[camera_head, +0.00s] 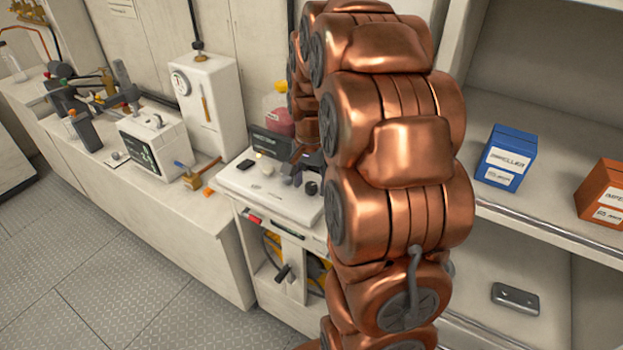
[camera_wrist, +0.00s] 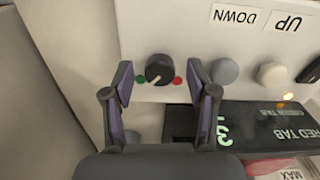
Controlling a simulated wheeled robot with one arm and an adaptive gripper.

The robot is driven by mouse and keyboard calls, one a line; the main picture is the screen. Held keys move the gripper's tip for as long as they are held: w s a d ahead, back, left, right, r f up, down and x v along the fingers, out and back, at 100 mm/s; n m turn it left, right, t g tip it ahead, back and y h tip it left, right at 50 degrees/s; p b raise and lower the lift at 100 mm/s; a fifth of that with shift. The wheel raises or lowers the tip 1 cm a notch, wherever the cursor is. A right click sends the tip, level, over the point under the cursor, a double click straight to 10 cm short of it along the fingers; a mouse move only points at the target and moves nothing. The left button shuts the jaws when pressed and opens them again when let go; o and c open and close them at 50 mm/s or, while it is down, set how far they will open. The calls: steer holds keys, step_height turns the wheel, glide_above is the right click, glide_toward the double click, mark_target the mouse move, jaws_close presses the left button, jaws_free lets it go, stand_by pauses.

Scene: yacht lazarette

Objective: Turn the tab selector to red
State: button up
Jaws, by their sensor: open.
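The tab selector (camera_wrist: 159,69) is a dark round knob on a pale panel in the wrist view. A green dot (camera_wrist: 139,86) lies at its left and a red dot (camera_wrist: 177,81) at its right. A thin pale pointer line shows on the knob's lower-left part, roughly toward the green side. My gripper (camera_wrist: 160,82) is open, with one finger on each side of the knob; I cannot tell whether they touch it. In the head view my copper arm covers much of the white console (camera_head: 275,192), and the selector cannot be made out clearly.
A dark display (camera_wrist: 262,128) with "RED TAB" lettering lies beside the fingers. Blue (camera_head: 507,157) and orange (camera_head: 605,190) boxes stand on the right shelf. The floor (camera_head: 110,270) is clear.

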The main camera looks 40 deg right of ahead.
steer(key=shift+f, duration=0.15)
jaws_close()
stand_by(0.4)
